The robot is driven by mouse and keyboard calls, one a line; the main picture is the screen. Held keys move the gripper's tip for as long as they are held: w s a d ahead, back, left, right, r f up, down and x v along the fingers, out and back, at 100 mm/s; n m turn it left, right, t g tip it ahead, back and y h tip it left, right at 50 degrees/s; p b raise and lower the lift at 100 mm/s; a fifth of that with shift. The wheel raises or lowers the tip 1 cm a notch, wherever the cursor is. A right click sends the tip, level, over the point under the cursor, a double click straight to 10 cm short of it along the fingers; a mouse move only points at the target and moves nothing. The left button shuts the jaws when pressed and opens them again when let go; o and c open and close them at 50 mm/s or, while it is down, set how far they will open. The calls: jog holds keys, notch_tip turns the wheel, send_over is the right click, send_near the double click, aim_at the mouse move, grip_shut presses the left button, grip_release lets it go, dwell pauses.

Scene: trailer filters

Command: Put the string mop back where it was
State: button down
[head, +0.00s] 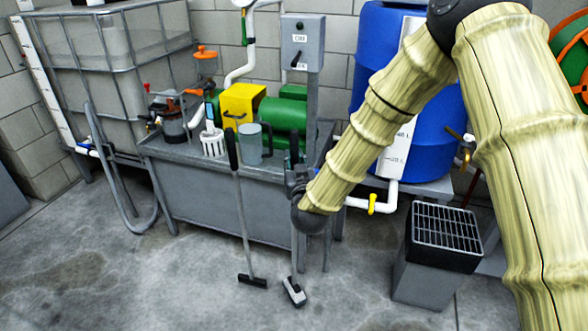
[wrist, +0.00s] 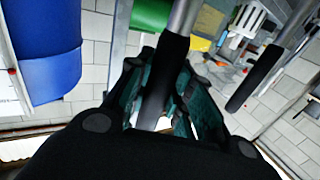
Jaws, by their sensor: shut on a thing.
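My gripper (head: 294,180) is at the front of the grey bench, partly hidden by my wrist in the head view. In the wrist view my gripper (wrist: 160,100) has its dark green fingers closed around the black grip of a handle with a grey shaft. I take this for the string mop (wrist: 166,70). In the head view the mop's pale grey and dark head (head: 293,291) shows low down, below my wrist. Its strings cannot be made out. The mop looks close to upright. I cannot tell whether its head touches the floor.
A black-gripped squeegee (head: 243,215) leans on the bench (head: 215,203) just left of the mop; its grip also shows in the wrist view (wrist: 255,78). A grated grey box (head: 443,240) stands to the right, before a blue tank (head: 433,130). The front floor is clear.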

jog(key=shift+f, duration=1.05)
jog(key=c, duration=1.3)
grip_release()
jog(key=shift+f, duration=0.15)
